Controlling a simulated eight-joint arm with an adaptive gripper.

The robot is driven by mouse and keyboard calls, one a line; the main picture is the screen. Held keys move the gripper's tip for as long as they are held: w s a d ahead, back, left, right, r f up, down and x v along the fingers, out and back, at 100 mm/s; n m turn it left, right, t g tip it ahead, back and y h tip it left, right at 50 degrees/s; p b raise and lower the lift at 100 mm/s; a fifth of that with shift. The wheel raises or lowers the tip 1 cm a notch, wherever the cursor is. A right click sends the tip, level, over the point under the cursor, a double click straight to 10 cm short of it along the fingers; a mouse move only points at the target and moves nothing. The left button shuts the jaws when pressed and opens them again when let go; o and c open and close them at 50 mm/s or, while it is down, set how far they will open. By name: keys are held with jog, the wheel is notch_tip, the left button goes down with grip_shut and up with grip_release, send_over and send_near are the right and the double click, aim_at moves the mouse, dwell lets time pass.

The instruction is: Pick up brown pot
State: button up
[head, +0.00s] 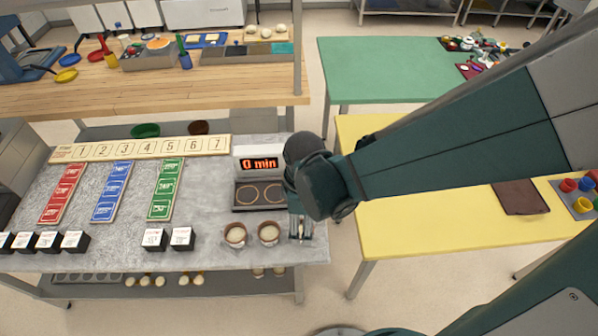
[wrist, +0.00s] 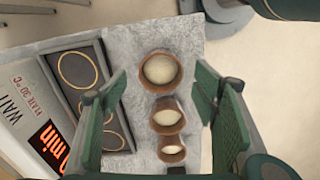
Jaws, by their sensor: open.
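Small brown pots with pale contents stand in a row near the front right of the grey counter. The head view shows two, the left pot (head: 235,234) and the middle pot (head: 268,234). The wrist view shows three: the top pot (wrist: 147,83), the middle pot (wrist: 167,129) and the bottom pot (wrist: 172,159). My gripper (head: 300,232) is at the right end of the row and hides the third pot in the head view. In the wrist view my gripper (wrist: 160,80) is open, its fingers on either side of the top pot with gaps; contact is not visible.
A device with a "0 min" display (head: 258,164) and a ringed plate (head: 259,195) stands behind the pots. White-topped black boxes (head: 154,239) line the front left. Coloured cards and a numbered strip (head: 140,148) lie farther back. A yellow table (head: 430,220) is at right.

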jog(key=shift+f+b, duration=0.5)
jog(key=shift+f, duration=1.6)
jog(key=shift+c, duration=0.7)
jog(key=c, duration=0.9)
